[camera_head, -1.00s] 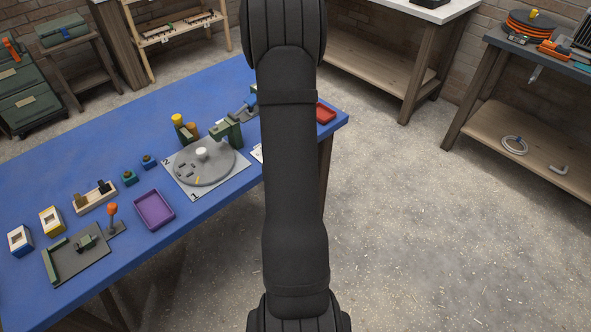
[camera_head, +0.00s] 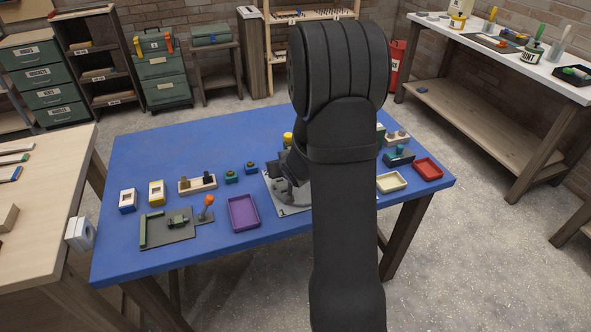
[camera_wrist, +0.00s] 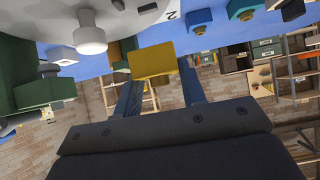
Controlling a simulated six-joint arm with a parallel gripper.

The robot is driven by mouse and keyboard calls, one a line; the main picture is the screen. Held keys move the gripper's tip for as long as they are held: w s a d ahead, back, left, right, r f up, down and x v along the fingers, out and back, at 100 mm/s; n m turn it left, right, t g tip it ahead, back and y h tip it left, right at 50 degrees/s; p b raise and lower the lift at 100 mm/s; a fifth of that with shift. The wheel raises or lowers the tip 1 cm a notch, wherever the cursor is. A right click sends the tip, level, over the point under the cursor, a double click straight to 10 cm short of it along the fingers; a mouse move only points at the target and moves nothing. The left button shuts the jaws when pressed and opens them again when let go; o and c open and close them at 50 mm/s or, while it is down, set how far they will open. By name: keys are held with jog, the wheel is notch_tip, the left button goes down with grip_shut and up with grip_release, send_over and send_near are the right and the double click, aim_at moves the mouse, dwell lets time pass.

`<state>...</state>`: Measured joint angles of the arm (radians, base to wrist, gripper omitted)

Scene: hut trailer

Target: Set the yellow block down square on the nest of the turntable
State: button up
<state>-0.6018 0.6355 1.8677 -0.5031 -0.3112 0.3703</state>
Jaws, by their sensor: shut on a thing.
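The yellow block (camera_wrist: 152,62) shows in the wrist view, between the two fingers of my gripper (camera_wrist: 158,82), which is shut on it. The turntable (camera_wrist: 40,18) is a grey disc at the upper left of that view, with a white knob (camera_wrist: 90,38) near the block. The block appears apart from the disc; I cannot make out the nest. In the head view my arm hides most of the turntable, and only part of its pale base plate (camera_head: 284,205) shows.
A green fixture (camera_wrist: 40,92) stands beside the disc in the wrist view. On the blue table (camera_head: 190,150), a purple tray (camera_head: 243,213) lies left of the turntable. A cream tray (camera_head: 391,183) and a red tray (camera_head: 428,169) lie right.

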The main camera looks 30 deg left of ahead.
aim_at(282, 187)
dwell(0.3)
jog(key=shift+f, duration=2.7)
jog(key=shift+f, duration=0.4)
jog(key=o, duration=1.1)
jog(key=shift+d, duration=0.1)
jog(key=v, duration=1.7)
jog(key=shift+s+d, duration=0.1)
jog(key=shift+s, duration=0.05)
